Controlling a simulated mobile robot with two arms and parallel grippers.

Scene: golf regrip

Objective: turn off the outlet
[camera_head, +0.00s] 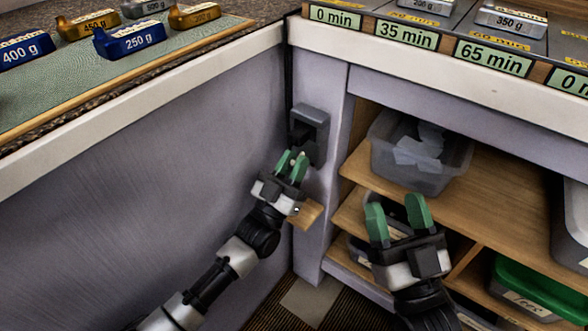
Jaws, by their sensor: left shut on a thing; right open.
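The outlet (310,128) is a dark grey box on the narrow grey panel where the two counters meet. My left gripper (292,160) is at the lower front of the outlet, its green fingers close together. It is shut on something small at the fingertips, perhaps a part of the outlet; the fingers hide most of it. I cannot tell the switch position. My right gripper (396,208) is open and empty in front of the shelves, to the right of the outlet.
A clear bin (393,170) with pale contents stands on the upper wooden shelf (500,212). A green-lidded box (540,288) is at lower right. Labelled weights, such as the blue 250 g one (130,40), lie on the counter mat (60,92).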

